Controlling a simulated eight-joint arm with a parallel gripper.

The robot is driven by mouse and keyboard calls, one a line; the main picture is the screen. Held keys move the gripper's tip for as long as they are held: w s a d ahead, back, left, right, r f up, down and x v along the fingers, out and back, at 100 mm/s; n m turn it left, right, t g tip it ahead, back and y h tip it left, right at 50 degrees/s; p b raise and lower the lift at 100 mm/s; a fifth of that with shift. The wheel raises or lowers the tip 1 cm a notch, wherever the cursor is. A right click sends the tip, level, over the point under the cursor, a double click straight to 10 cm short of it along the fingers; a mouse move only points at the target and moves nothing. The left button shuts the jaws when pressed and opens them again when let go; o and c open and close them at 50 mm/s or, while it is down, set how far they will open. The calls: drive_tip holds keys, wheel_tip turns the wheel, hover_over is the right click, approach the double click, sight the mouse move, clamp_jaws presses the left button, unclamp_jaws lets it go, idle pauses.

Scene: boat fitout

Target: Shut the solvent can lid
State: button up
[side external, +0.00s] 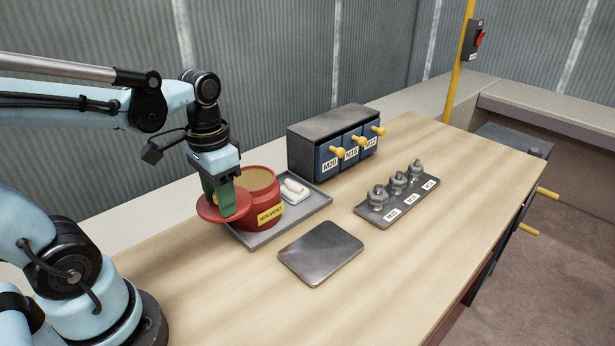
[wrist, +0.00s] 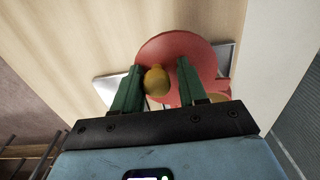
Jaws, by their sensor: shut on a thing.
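The red solvent can (side external: 262,208), labelled SOLVENT, stands on a grey tray (side external: 262,238) in the side view. Its top is open and shows a tan inside. The round red lid (side external: 209,212) is at the can's left side, off the opening. Whether it is joined to the can there is hidden. My gripper (side external: 228,208), with green fingers, is at the lid. In the wrist view the lid (wrist: 180,50) lies beyond my fingertips (wrist: 158,74), with its yellow knob (wrist: 156,82) between them. My gripper is shut on the lid's knob.
A white rag (side external: 294,190) lies on the tray right of the can. A drawer cabinet (side external: 330,145) stands behind. The near wooden bench top (side external: 240,300) is clear.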

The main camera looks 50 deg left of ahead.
sight(247, 202)
drive_tip(key=shift+w+d+f, duration=0.1)
drive_tip(key=shift+w+d, duration=0.45)
drive_tip(key=shift+w, duration=0.25)
drive_tip(key=shift+c, duration=0.7)
drive_tip(key=shift+w+d, duration=0.15)
drive_tip(key=shift+w, duration=2.35)
drive_tip(key=shift+w+a, duration=0.3)
drive_tip(key=shift+w, duration=0.25)
drive_tip(key=shift+w+a, duration=0.3)
drive_tip(key=shift+w, duration=0.25)
drive_tip(key=shift+c, duration=0.2)
drive_tip(key=shift+w+a, duration=0.65)
drive_tip(key=shift+w, duration=0.3)
drive_tip(key=shift+w+a, duration=0.65)
drive_tip(key=shift+a, duration=0.2)
drive_tip(key=shift+c, duration=0.2)
drive_tip(key=shift+w+a, duration=0.25)
drive_tip(key=shift+a, duration=0.4)
drive_tip(key=shift+w+a, duration=0.2)
drive_tip(key=shift+a, duration=0.45)
